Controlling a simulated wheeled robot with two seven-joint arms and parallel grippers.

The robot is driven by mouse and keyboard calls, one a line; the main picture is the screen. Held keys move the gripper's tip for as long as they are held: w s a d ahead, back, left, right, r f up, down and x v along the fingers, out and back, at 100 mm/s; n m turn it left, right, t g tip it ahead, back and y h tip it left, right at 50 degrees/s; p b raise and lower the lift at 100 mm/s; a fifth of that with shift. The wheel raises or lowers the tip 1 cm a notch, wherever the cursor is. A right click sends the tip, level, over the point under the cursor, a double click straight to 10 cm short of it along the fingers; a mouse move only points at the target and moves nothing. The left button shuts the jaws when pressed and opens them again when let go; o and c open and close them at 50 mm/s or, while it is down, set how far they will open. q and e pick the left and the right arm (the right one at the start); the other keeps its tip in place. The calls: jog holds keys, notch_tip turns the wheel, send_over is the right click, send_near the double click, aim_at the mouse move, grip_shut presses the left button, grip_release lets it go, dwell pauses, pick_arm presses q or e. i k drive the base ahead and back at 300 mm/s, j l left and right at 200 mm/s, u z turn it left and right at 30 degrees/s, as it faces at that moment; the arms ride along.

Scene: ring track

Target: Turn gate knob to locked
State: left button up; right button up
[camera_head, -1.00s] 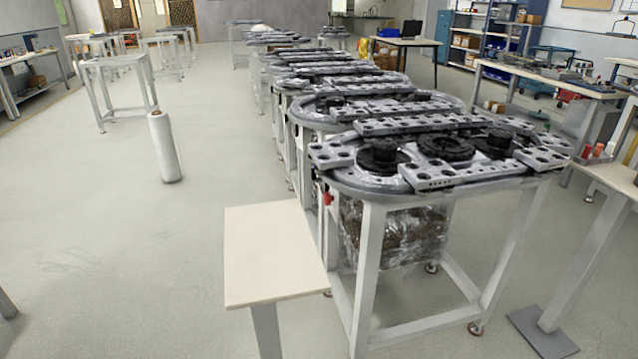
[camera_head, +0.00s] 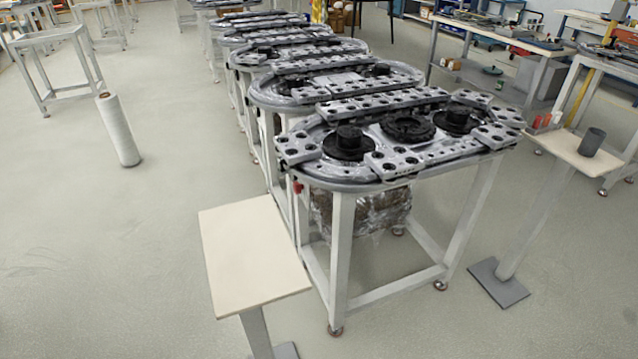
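The ring track (camera_head: 365,180) is an oval table with grey perforated plates and black round hubs on top, on a light grey frame. It stands right of the middle in the head view. A small red part (camera_head: 297,188) sits at the left end of its rim; I cannot tell whether it is the gate knob. No gate or knob can be made out for certain. Neither of my grippers is in view.
An empty pale side table (camera_head: 250,255) stands in front of the track's left end. A small stand (camera_head: 560,146) at the right holds a dark grey cup (camera_head: 591,142). More track tables recede behind. A white roll (camera_head: 118,130) stands on the open floor at left.

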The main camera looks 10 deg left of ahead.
aim_at(297, 187)
jog(key=i+j+z, duration=0.25)
jog(key=j, duration=0.45)
jog(key=j+z, duration=0.2)
jog(key=j, duration=0.5)
jog(key=i+j+z, duration=0.1)
jog(key=j+z, duration=0.15)
jog(key=j, duration=0.5)
